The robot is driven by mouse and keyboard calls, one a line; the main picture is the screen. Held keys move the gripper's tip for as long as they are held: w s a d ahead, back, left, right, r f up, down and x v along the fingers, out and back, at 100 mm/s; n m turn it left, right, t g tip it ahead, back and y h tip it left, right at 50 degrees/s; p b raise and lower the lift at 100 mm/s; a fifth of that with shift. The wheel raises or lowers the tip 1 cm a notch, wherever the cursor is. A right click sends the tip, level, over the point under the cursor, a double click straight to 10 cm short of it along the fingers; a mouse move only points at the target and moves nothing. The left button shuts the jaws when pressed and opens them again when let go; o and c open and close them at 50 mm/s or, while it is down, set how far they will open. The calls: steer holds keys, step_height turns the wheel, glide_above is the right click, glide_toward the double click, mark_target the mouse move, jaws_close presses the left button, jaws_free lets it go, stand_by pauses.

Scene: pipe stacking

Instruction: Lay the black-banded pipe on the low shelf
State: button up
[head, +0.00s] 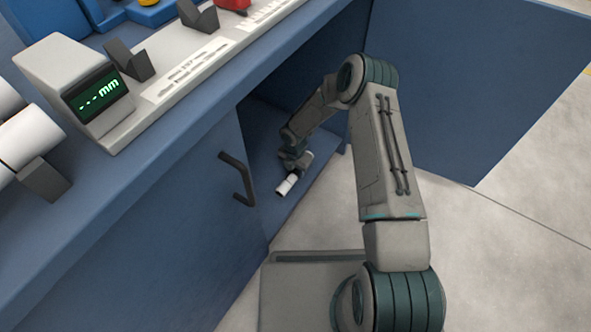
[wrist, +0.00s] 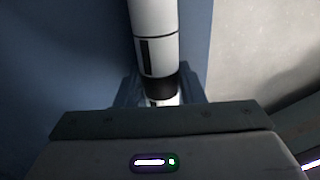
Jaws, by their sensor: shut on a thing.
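The black-banded pipe (head: 287,185) is white and shows small inside the blue cabinet opening in the head view. In the wrist view the pipe (wrist: 155,40) runs up from the jaws, with its black band (wrist: 160,88) close to them. My gripper (head: 293,160) is shut on the pipe; in the wrist view its jaws (wrist: 158,95) sit on both sides of it. The low shelf (head: 281,213) is the blue surface under the pipe. I cannot tell whether the pipe touches it. The pipe's far end is out of the wrist view.
A cabinet door with a dark handle (head: 238,177) is left of the opening. A blue panel (head: 460,90) stands on the right. On the bench top are a gauge with a green display (head: 98,93), dark V-blocks (head: 130,60) and white pipes (head: 30,135). Grey floor (head: 500,240) is clear.

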steer(key=shift+f, duration=0.45)
steer(key=o, duration=1.1)
steer(key=shift+r, duration=0.1)
step_height(320, 180, up, 14)
steer(key=p, duration=0.5)
steer(key=shift+p, duration=0.35)
steer(key=shift+a, duration=0.1)
